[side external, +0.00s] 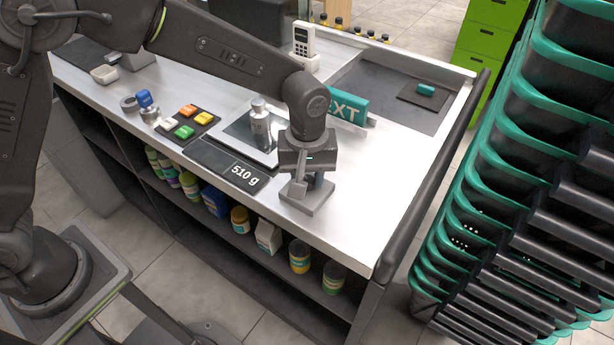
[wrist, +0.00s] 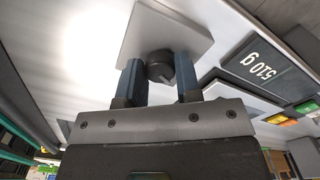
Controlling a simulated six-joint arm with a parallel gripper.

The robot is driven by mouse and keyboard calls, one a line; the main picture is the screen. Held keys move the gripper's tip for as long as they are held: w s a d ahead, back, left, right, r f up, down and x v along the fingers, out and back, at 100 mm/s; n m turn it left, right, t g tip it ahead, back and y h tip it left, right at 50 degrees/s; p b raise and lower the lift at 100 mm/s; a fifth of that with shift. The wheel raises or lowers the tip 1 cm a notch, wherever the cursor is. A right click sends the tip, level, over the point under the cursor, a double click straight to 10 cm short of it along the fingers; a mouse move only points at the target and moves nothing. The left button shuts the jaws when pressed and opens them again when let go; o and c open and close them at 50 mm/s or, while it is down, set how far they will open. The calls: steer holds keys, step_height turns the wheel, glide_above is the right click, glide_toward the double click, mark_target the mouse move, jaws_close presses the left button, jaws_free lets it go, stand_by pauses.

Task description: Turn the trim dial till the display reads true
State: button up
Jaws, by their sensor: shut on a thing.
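The display (side external: 243,171) reads "510 g" in the side view, and it also shows in the wrist view (wrist: 262,71). The trim dial (wrist: 160,67) is a dark round knob on a light grey plate (wrist: 139,30). In the side view the plate (side external: 305,203) lies on the counter right of the display, and my gripper hides the dial. My gripper (wrist: 160,73) points down over the plate, its fingers shut on the dial from both sides. A silver weight (side external: 261,125) stands upright on the scale pan (side external: 240,132), behind the display.
Coloured buttons (side external: 190,117) sit on a dark pad left of the display. A teal "NEXT" sign (side external: 347,107) stands close behind my gripper. A white handheld device (side external: 304,42) stands at the back. The counter (side external: 370,185) to the right is clear.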

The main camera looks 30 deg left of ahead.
steer(key=shift+m, duration=1.6)
steer(key=m, duration=0.3)
steer(key=m, duration=0.3)
steer(key=shift+m, duration=0.3)
